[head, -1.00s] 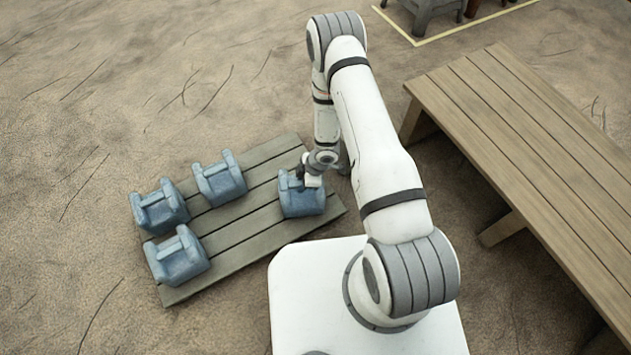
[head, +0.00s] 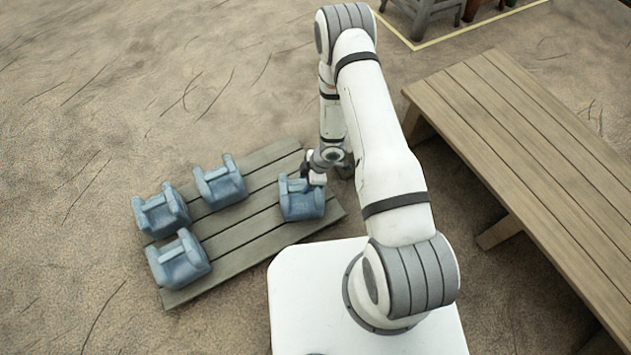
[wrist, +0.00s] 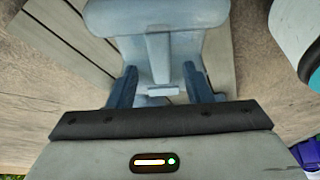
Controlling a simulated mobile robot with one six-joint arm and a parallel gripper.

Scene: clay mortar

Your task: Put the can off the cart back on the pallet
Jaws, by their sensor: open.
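A blue can (head: 302,203) with a raised handle stands upright on the right end of the wooden pallet (head: 240,245). My gripper (head: 315,180) is just above and behind this can in the head view, partly covering it. In the wrist view, the open fingers of my gripper (wrist: 160,85) lie on either side of the pale blue can's upper part (wrist: 160,45), with a gap between them. Whether they touch it I cannot tell. No can shows on a cart.
Several more blue cans stand on the pallet's left half: one at the back (head: 220,183), one at the left (head: 160,211), one in front (head: 179,260). A long wooden table (head: 520,140) is at the right. Open ground lies left of the pallet.

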